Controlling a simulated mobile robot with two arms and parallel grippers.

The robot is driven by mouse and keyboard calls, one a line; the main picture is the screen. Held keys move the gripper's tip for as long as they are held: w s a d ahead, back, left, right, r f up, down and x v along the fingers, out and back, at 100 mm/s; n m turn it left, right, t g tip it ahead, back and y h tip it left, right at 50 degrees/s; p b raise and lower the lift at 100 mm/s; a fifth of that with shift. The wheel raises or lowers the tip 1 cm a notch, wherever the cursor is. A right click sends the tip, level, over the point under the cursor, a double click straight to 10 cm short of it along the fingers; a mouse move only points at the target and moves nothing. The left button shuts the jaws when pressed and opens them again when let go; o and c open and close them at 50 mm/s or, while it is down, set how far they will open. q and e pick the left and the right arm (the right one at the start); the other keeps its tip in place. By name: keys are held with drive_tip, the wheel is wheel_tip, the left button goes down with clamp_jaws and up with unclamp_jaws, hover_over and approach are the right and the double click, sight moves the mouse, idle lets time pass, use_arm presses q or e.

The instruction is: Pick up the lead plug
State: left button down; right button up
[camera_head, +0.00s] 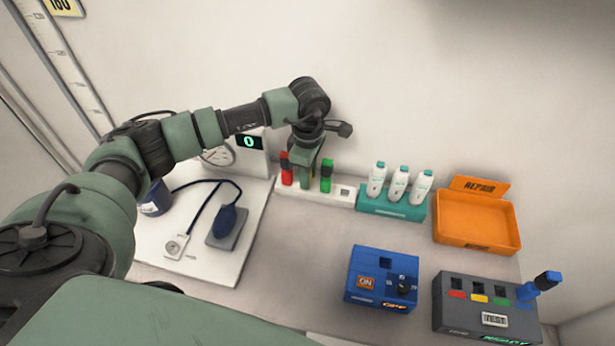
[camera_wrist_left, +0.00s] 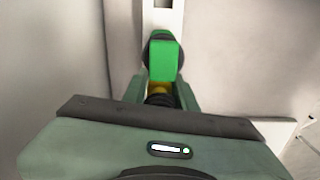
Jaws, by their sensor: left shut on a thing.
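My left gripper (camera_head: 304,180) is over the white strip (camera_head: 317,190) by the wall, between a red plug (camera_head: 286,170) and a green plug (camera_head: 326,177). In the left wrist view its jaws (camera_wrist_left: 161,92) are shut on a yellow plug (camera_wrist_left: 158,88), mostly hidden by the fingers. The green plug (camera_wrist_left: 163,62) stands just beyond the jaws there. I cannot tell whether the yellow plug still sits in the strip. A blue plug (camera_head: 547,280) sticks out at the right end of the grey box (camera_head: 485,318). My right gripper is not in view.
A teal rack (camera_head: 392,207) with white bottles and an orange repair tray (camera_head: 476,220) stand right of the strip. A blue switch box (camera_head: 380,278) is in front. A blood pressure set lies on a white board (camera_head: 210,262) at left. The middle counter is clear.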

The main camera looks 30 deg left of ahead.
use_arm(q)
wheel_tip(320, 180, up, 23)
drive_tip(key=b, duration=0.1)
drive_tip(key=shift+r, duration=0.15)
idle(0.8)
